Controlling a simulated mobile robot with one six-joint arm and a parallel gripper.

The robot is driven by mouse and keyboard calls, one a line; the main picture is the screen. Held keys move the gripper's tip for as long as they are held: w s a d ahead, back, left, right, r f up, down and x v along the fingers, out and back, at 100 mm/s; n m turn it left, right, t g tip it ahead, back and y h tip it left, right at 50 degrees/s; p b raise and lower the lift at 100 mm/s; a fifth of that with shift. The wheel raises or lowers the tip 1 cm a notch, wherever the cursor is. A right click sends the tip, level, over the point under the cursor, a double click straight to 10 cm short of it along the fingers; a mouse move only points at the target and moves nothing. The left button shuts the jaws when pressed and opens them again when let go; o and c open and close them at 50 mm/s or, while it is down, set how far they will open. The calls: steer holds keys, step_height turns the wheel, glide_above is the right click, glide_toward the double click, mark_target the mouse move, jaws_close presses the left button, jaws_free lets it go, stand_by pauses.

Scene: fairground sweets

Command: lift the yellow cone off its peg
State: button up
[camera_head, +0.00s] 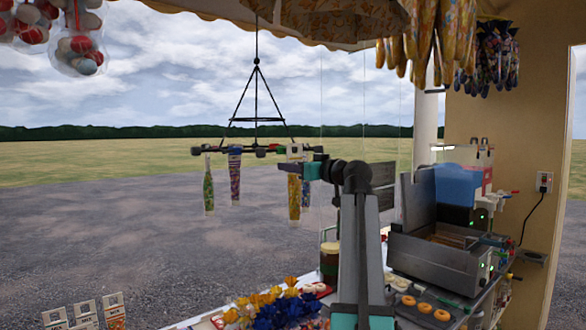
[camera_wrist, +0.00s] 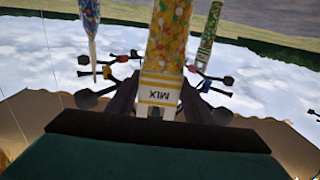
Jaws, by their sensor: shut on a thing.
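The yellow cone (camera_head: 294,200) is a long clear bag of yellow sweets hanging point-down at the right of the hanging rack (camera_head: 262,150). Its white header card shows at the rack's height. The fingers also show in the wrist view (camera_wrist: 160,108). The peg behind the card is hidden, so I cannot tell whether the cone still rests on it.
A green cone (camera_head: 208,190) and a blue-and-red cone (camera_head: 235,180) hang on the rack's left; another hangs close behind the yellow one. Below are a counter with blue and yellow wrapped sweets (camera_head: 275,308), a brown jar (camera_head: 329,262) and a fryer (camera_head: 440,250).

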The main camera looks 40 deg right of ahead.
steer(key=shift+s+a+b, duration=0.15)
steer(key=shift+s+b, duration=0.2)
steer(key=shift+s, duration=0.75)
